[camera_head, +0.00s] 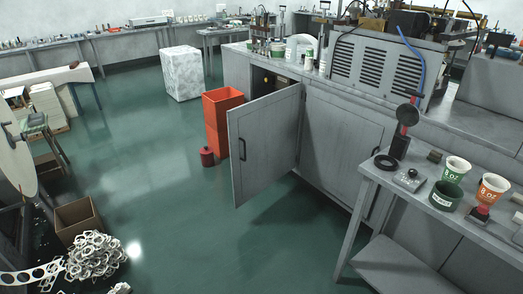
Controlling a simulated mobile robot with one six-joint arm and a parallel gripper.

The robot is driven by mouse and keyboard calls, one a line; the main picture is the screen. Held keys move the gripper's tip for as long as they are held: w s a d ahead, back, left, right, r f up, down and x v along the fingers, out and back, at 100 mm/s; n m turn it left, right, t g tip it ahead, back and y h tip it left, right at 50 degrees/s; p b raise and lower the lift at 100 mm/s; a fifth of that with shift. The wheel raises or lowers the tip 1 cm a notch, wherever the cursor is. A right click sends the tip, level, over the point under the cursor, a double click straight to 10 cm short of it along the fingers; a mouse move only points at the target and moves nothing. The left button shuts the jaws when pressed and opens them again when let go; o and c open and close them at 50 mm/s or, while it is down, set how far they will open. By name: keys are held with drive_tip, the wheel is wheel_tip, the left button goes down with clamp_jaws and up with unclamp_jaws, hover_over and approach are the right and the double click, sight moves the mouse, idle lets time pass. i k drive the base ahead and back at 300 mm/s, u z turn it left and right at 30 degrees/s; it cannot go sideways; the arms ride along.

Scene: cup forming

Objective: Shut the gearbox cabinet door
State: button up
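The grey gearbox cabinet (345,140) stands right of the middle, under the machine. Part of the dark cabinet inside (268,78) shows above and behind the door. The right-hand door beside the opening looks shut and also has a dark handle. My gripper is not in view.
An orange bin (221,120) and a small red can (207,156) stand just left of the door. A table (362,200) with cups stands at right front. Green floor (165,215) before the door is clear. A cardboard box (78,218) and a pile of scrap are at lower left.

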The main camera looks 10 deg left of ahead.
sight(271, 147)
drive_tip(key=u, duration=0.3)
drive_tip(key=i, duration=0.65)
drive_tip(key=u, duration=0.2)
drive_tip(key=k, duration=0.2)
drive_tip(key=u, duration=2.8)
drive_tip(key=k, duration=0.55)
drive_tip(key=z, duration=0.45)
